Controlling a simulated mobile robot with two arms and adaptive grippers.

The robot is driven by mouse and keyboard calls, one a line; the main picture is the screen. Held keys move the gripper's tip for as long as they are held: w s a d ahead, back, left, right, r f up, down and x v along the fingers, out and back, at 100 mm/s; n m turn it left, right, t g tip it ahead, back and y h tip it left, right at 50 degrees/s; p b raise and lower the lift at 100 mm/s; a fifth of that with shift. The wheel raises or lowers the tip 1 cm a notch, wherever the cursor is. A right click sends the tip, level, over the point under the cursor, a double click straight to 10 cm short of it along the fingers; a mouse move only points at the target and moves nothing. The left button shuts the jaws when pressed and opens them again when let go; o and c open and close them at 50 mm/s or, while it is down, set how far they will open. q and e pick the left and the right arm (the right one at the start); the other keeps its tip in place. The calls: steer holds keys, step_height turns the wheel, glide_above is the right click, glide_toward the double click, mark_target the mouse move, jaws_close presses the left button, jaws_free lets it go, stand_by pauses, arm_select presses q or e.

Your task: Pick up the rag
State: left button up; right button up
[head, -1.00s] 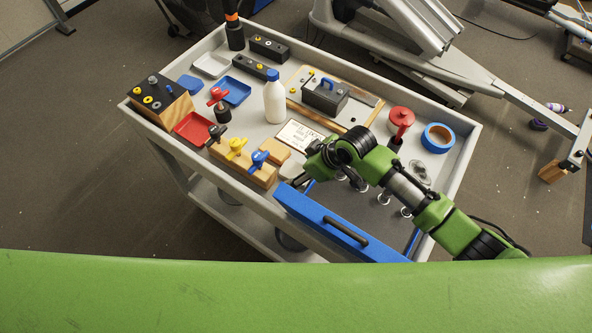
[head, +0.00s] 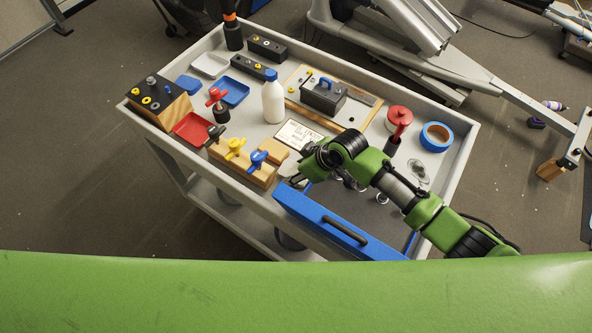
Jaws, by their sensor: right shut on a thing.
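I cannot make out a rag anywhere in the head view. My right gripper (head: 297,182) is over the front middle of the grey cart (head: 455,165), just behind the blue lidded box. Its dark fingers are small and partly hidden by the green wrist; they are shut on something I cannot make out. My left gripper is not in view.
A blue box with a black handle (head: 320,215) lies along the cart's front edge. Near the gripper are a wooden block with yellow and blue valves (head: 238,165), a white label plate (head: 298,134), a white bottle (head: 274,103) and several metal rings. Blue tape (head: 436,136) lies at right.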

step_height(320, 180, up, 18)
steer(key=b, duration=0.2)
steer(key=shift+b, duration=0.3)
